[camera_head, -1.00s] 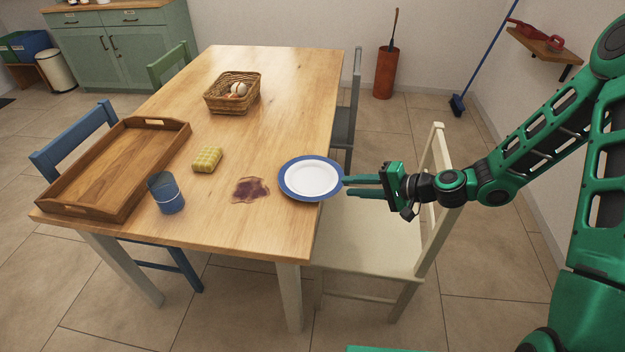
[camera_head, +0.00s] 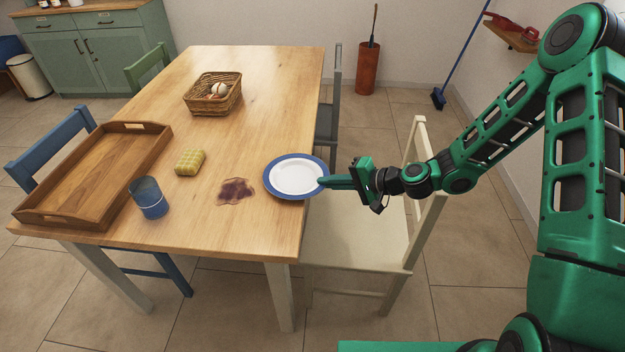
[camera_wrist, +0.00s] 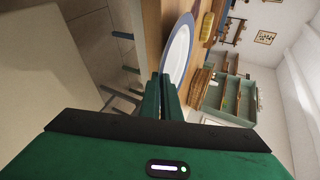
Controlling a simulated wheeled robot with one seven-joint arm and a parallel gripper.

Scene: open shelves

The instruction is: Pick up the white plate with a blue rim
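The white plate with a blue rim (camera_head: 296,177) lies on the wooden table at its right edge, with the rim reaching slightly over that edge. My gripper (camera_head: 325,182) comes in from the right, roughly level with the tabletop. Its fingers are close together on the plate's right rim. In the wrist view the plate (camera_wrist: 179,48) is seen nearly edge-on, and its rim runs down between the fingertips of my gripper (camera_wrist: 163,80). The plate appears flat and still resting on the table.
A dark stain (camera_head: 236,191), a yellow sponge (camera_head: 190,162), a blue cup (camera_head: 149,198), a wooden tray (camera_head: 62,218) and a wicker basket (camera_head: 213,104) are on the table (camera_head: 262,95). A cream chair (camera_head: 362,245) stands below my gripper.

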